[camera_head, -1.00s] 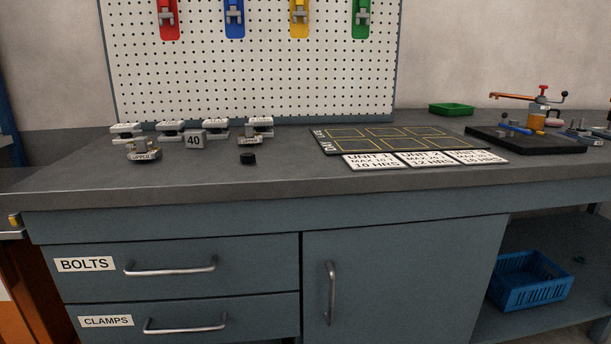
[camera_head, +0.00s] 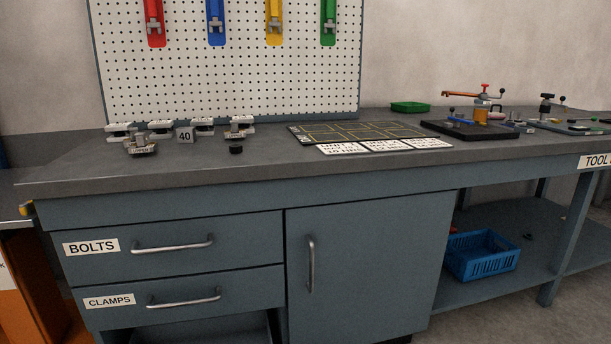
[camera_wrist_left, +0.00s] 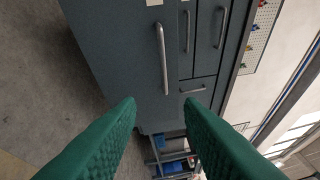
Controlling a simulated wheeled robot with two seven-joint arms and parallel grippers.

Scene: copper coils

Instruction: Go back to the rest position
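My left gripper (camera_wrist_left: 160,118) shows in the left wrist view as two green fingers spread wide apart, with nothing between them. It faces the workbench (camera_wrist_left: 120,50), which looks turned on its side there, and it is clear of the cabinet door. Neither of my grippers shows in the head view. The right gripper is out of sight. The workbench (camera_head: 250,203) stands ahead in the head view, with drawers labelled BOLTS (camera_head: 91,247) and CLAMPS (camera_head: 109,300) and a cabinet door (camera_head: 365,270), all shut.
On the benchtop are metal parts with a block marked 40 (camera_head: 185,135), a dark yellow-lined mat (camera_head: 350,132), a green tray (camera_head: 410,107) and a black fixture base (camera_head: 470,132). A blue basket (camera_head: 482,262) sits on the lower shelf. Floor shows at bottom right.

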